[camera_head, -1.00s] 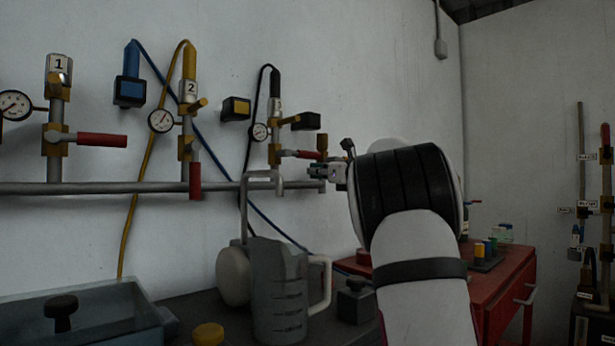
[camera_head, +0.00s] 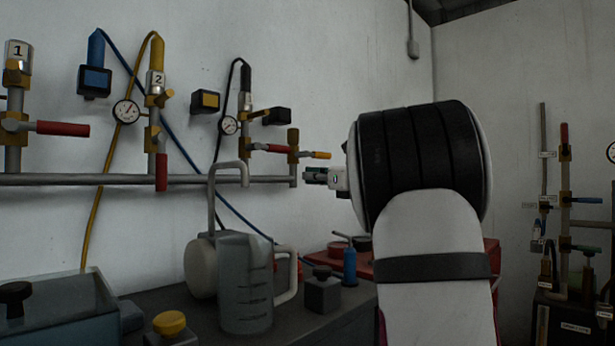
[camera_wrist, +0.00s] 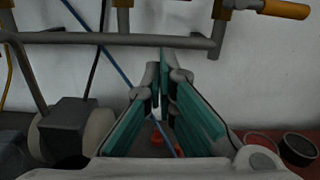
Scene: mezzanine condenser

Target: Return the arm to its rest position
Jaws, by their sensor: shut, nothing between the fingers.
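My gripper (camera_wrist: 162,92) shows in the wrist view with its green-sided fingers converging and their tips together, with nothing between them. In the head view my gripper (camera_head: 312,177) points left from behind my white and black arm, just right of the end of the grey horizontal pipe (camera_head: 200,180). The same pipe (camera_wrist: 90,38) crosses behind the fingertips in the wrist view. I cannot tell the exact gap between the fingers and the pipe. My arm hides part of the bench and wall behind it.
Valves with red handles (camera_head: 62,129) and gauges (camera_head: 126,111) stand along the pipe. A grey measuring jug (camera_head: 246,285), a dark block (camera_head: 322,292) and a blue bottle (camera_head: 349,266) stand on the dark bench (camera_head: 190,312). More pipework (camera_head: 565,210) is at right.

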